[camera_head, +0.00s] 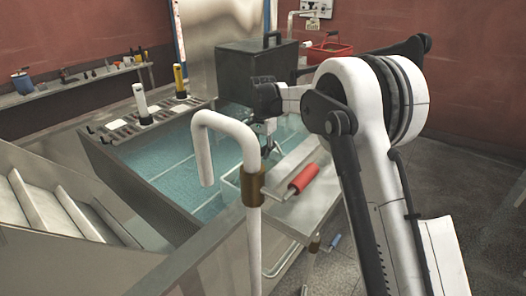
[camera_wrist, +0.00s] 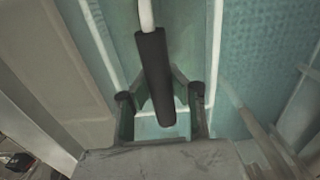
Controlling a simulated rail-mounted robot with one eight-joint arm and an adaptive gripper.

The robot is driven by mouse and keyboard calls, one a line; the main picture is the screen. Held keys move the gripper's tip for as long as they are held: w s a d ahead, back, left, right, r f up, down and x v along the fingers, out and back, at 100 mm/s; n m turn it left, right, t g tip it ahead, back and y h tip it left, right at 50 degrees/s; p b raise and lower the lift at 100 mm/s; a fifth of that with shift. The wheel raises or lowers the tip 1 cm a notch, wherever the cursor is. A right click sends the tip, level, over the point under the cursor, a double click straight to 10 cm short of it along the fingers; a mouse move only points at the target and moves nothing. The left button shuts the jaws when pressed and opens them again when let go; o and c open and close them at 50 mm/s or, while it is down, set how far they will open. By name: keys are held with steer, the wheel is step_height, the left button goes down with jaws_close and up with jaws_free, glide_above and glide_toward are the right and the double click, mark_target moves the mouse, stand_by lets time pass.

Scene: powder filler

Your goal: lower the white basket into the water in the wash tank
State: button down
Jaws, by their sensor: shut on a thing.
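The wash tank (camera_head: 135,190) holds blue-green water (camera_head: 190,160) and lies left of my arm in the head view. My gripper (camera_head: 268,148) points down over the tank's right part. In the wrist view, a black cylindrical grip (camera_wrist: 155,75) on a white rod (camera_wrist: 146,14) runs between my fingers (camera_wrist: 160,98), which are shut on it. Teal water (camera_wrist: 250,60) shows below and to the right. I cannot make out the body of the white basket in either view, so I cannot tell its height relative to the water.
A bent white pipe (camera_head: 202,150) stands in front of the tank. A red roller handle (camera_head: 303,178) lies by the right rim. A dark box (camera_head: 250,75) stands behind, with a red basket (camera_head: 330,50) beyond. Steps (camera_head: 60,208) are at left.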

steer(key=c, duration=1.6)
jaws_free()
step_height(320, 180, up, 12)
steer(key=shift+r, duration=0.1)
steer(key=shift+r+p, duration=3.85)
steer(key=shift+r, duration=2.1)
